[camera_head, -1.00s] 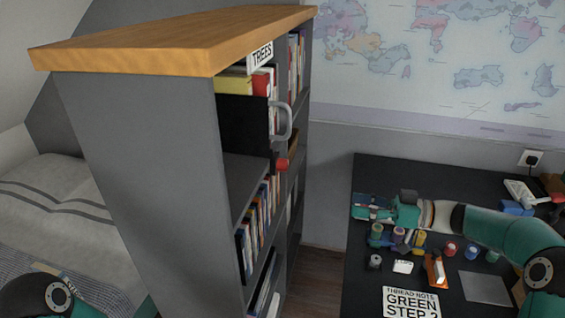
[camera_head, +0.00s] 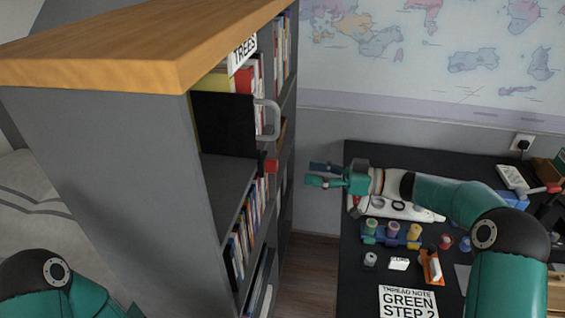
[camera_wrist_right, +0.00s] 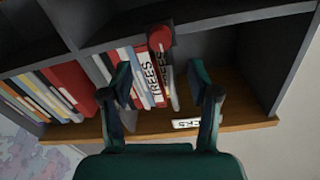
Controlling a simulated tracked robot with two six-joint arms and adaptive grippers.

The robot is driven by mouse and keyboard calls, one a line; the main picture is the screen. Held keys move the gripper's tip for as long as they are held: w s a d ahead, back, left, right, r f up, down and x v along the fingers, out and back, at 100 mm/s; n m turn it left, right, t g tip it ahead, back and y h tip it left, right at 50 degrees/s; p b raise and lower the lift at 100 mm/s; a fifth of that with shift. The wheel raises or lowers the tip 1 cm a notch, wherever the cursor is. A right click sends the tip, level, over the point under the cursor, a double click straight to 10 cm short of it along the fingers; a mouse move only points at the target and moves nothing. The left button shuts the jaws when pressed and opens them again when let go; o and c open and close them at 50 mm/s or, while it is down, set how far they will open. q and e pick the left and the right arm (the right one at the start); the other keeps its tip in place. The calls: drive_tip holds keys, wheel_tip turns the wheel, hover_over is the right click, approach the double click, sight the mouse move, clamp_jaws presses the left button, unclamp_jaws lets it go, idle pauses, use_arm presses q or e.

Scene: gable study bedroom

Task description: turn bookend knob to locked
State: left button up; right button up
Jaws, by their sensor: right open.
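The red knob (camera_head: 271,165) shows below a grey handle (camera_head: 268,120) at the front edge of a black panel (camera_head: 222,124), apparently the bookend, on an upper shelf. My right gripper (camera_head: 318,174) is open and empty, apart from the knob, to its right in the head view, pointing at the bookcase. In the right wrist view, a round red end (camera_wrist_right: 160,38), probably the knob, lies beyond and between the open fingers (camera_wrist_right: 160,72), near books with a TREES label (camera_wrist_right: 147,72). I cannot read the knob's setting. My left gripper is out of view; part of my left arm shows at lower left.
The grey bookcase (camera_head: 110,170) has a wooden top (camera_head: 130,45) and shelves of books. The black desk (camera_head: 320,280) at right holds spools (camera_head: 392,232), a note (camera_head: 408,300) and other small items. A floor gap (camera_head: 305,262) lies between bookcase and desk.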

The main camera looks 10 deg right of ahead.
sight(277, 167)
drive_tip(key=p+x, duration=0.2)
drive_tip(key=x, duration=0.6)
drive_tip(key=shift+w+a, duration=0.15)
drive_tip(key=shift+a, duration=0.2)
drive_tip(key=shift+f, duration=0.1)
